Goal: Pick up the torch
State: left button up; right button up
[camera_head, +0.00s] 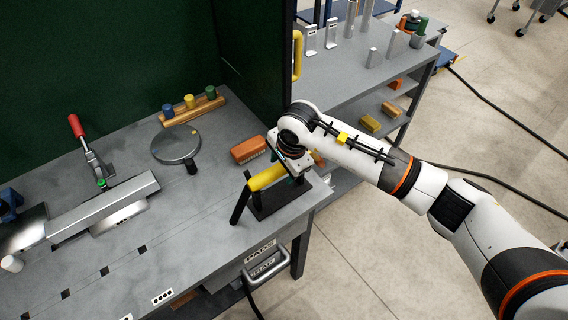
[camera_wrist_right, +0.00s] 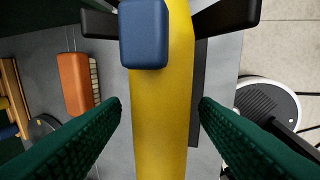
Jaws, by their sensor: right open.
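The torch is a yellow rounded body (camera_head: 266,177) lying across a black stand (camera_head: 268,205) near the front right corner of the grey workbench. In the right wrist view the yellow body (camera_wrist_right: 160,120) runs up the middle, with a blue block (camera_wrist_right: 144,35) on it. My right gripper (camera_head: 292,172) is over the torch, at its right part. In the right wrist view its two green fingers (camera_wrist_right: 160,104) are open, one on each side of the yellow body, with gaps showing. Whether the fingertips reach below its top is unclear. My left gripper is not in view.
An orange-brown brush (camera_head: 248,150) lies just behind the torch. A round grey disc (camera_head: 175,146), a wooden rack with coloured knobs (camera_head: 192,109) and a red-handled clamp (camera_head: 90,150) stand farther left. A dark green panel (camera_head: 120,60) rises at the back.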

jog(key=shift+w+f, duration=0.1)
jog(key=shift+f, duration=0.35)
jog(key=c, duration=0.9)
jog(key=shift+a+r, duration=0.1)
jog(key=shift+r, duration=0.05)
jog(key=shift+c, duration=1.1)
jog(key=shift+w+r, duration=0.1)
